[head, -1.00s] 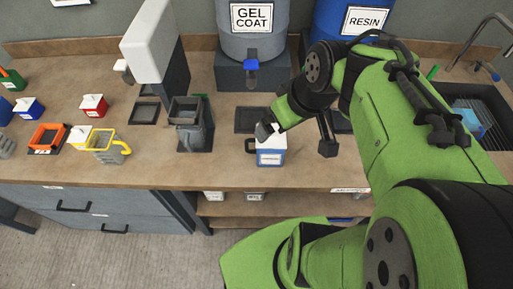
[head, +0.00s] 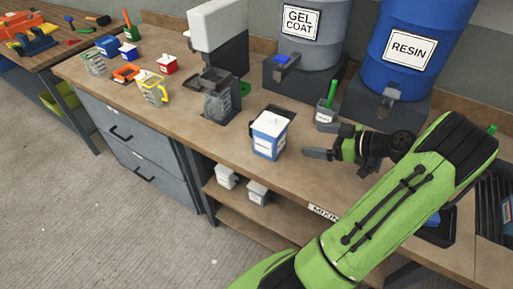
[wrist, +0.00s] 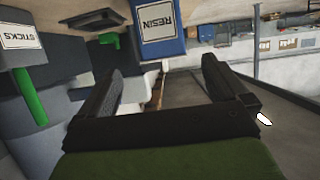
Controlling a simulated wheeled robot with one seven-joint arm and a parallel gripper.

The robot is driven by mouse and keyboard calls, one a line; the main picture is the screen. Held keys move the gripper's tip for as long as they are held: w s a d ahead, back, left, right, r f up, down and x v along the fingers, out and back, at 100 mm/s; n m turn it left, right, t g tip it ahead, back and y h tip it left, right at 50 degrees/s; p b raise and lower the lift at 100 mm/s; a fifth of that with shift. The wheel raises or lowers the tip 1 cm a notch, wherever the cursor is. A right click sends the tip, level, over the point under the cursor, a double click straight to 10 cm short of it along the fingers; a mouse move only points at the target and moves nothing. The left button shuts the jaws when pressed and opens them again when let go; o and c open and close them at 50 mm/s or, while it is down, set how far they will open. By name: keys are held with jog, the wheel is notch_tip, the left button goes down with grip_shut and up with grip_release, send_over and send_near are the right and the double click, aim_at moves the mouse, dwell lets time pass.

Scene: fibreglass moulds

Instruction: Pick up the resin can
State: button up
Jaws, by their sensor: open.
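The resin can (head: 268,139) is a blue box-shaped can with a white top and a white label. It stands upright on the bench near the front edge, left of my gripper (head: 319,141) in the head view. In the wrist view the can (wrist: 158,38) is at the top centre, upside down, with its RESIN label showing. It lies beyond my open fingers (wrist: 163,73). My gripper is low over the bench, pointing at the can, and a gap separates them in the head view. Nothing is held.
A sticks cup (head: 326,115) with a green stick stands close behind my gripper. The grey gel coat drum (head: 318,35) and blue resin drum (head: 418,40) are at the back. A grey container (head: 218,103) and small cans stand to the left.

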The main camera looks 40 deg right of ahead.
aim_at(271, 134)
jog(key=b+x, duration=0.1)
jog(key=x, duration=1.5)
jog(key=shift+f, duration=0.1)
jog(key=shift+c, duration=0.2)
jog(key=c, duration=0.9)
jog(key=shift+c, duration=0.8)
